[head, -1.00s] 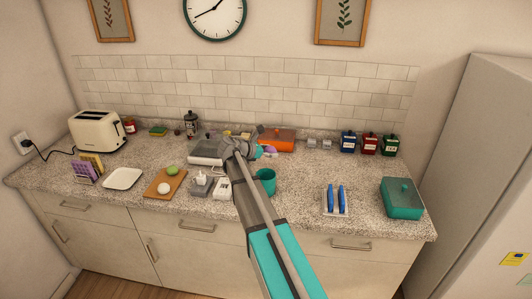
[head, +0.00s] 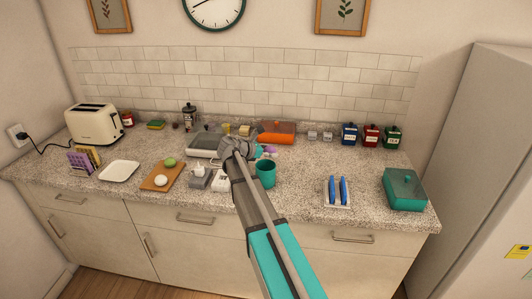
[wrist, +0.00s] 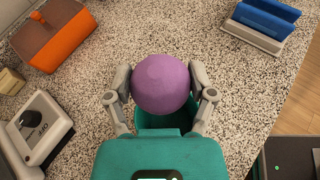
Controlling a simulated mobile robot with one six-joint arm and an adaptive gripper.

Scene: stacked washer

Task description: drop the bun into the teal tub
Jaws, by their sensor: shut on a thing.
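The bun is a round purple thing (wrist: 161,85), held between the two fingers of my gripper (wrist: 161,96) in the wrist view. In the head view a bit of purple (head: 270,149) shows just past my gripper (head: 258,150). The teal tub (head: 265,175) stands open on the counter, close to my gripper and slightly nearer the front. In the wrist view the teal tub (wrist: 165,122) shows partly below and behind the bun. The bun hides much of its opening, and I cannot tell the height between them.
An orange box (head: 277,133) is behind my gripper. A grey scale-like appliance (head: 204,145) and a white box (head: 221,180) stand to the left. Counter between tub and rack is clear.

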